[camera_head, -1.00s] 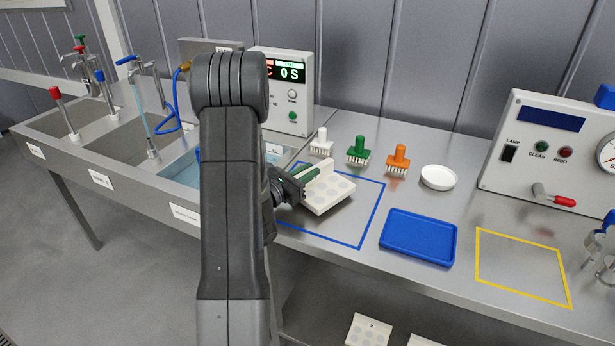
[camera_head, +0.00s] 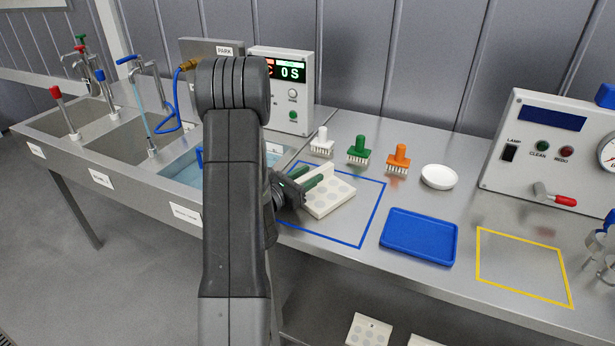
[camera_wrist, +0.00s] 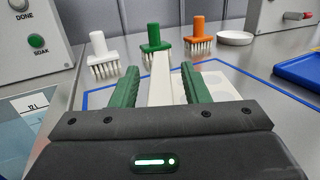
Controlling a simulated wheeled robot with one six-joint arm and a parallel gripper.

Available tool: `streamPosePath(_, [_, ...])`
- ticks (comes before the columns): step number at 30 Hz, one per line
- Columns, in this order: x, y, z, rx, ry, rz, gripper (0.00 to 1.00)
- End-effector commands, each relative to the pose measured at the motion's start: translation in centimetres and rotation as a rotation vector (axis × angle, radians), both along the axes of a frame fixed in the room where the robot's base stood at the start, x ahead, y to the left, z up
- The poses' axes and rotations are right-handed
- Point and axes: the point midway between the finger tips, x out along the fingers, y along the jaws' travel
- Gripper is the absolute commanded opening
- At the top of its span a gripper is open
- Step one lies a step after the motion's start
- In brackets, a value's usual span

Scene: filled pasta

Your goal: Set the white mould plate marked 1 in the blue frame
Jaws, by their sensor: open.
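The white mould plate (camera_head: 328,199), with round pale marks on its face and a raised upright edge, lies on the counter inside the blue frame (camera_head: 371,223), toward its left half. No number on it can be read. My gripper (camera_head: 307,179) is at the plate's left side, with its green fingers apart on either side of the upright edge. In the wrist view the upright edge (camera_wrist: 161,80) stands between the two open fingers, with gaps beside it. The far part of the plate (camera_wrist: 222,82) shows behind the right finger.
Brushes in white (camera_head: 322,142), green (camera_head: 359,151) and orange (camera_head: 398,159) stand behind the frame, near a white dish (camera_head: 438,177). A blue tray (camera_head: 419,236) and a yellow frame (camera_head: 523,266) lie to the right. Further plates (camera_head: 368,331) are on the lower shelf.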

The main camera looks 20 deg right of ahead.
Motion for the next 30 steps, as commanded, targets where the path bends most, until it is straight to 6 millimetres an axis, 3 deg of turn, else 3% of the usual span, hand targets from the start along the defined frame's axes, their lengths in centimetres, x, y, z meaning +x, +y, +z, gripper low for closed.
streamPosePath(3, [0.0, 0.1, 0.5, 0.0, 0.0, 0.0, 0.42])
streamPosePath(15, [-2.2, 7.2, -0.3, 0.0, 0.0, 0.005, 0.42])
streamPosePath(21, [-3.1, 9.9, -0.4, 0.0, 0.0, 0.004, 0.42])
streamPosePath(30, [-3.7, 11.4, -0.4, 0.0, 0.0, 0.001, 0.42])
